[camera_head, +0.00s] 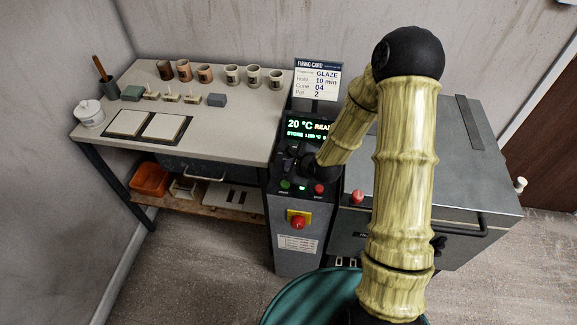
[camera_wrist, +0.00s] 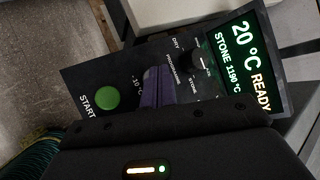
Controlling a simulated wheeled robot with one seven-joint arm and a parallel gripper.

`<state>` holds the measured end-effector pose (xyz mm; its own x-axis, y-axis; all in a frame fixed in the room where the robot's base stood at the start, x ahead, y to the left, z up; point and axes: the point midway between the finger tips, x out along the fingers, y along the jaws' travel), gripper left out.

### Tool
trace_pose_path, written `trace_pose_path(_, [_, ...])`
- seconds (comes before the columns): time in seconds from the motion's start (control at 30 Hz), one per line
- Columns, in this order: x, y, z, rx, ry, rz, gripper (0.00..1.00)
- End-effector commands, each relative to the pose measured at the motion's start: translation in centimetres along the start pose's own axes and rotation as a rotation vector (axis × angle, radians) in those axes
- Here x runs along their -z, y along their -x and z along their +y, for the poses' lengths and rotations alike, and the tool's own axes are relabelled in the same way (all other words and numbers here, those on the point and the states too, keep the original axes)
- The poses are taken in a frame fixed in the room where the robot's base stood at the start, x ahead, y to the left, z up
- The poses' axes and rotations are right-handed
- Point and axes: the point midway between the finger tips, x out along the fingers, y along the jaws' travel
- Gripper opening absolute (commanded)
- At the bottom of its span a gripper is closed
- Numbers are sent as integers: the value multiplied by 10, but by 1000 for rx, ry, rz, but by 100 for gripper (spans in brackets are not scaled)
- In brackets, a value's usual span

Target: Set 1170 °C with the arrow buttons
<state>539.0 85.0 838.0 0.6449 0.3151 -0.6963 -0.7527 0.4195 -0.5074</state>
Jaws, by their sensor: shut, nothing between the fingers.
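The control panel (camera_wrist: 130,70) fills the middle of the wrist view, tilted. Its display (camera_wrist: 245,58) reads 20 °C READY, STONE 1190 °C. The display (camera_head: 308,130) also shows in the head view, partly behind my arm. A "-10 °C" label (camera_wrist: 137,83) is visible beside my gripper. The arrow buttons themselves are hidden or too unclear to make out. My gripper (camera_wrist: 155,78) is shut and empty, its purplish fingers over the panel between the green START button (camera_wrist: 107,96) and the programme knob (camera_wrist: 202,63). I cannot tell whether the fingertips touch the panel.
A red STOP button (camera_head: 319,189) and a red emergency knob (camera_head: 298,221) sit low on the console. The kiln (camera_head: 470,190) is right; a worktable (camera_head: 235,140) with pots is left.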

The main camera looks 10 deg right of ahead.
Motion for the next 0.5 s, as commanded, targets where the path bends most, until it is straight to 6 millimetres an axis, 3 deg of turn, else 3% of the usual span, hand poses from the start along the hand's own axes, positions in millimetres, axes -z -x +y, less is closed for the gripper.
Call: trace_pose_path(0.5, [-8,13,-9,-1,-1,2,0])
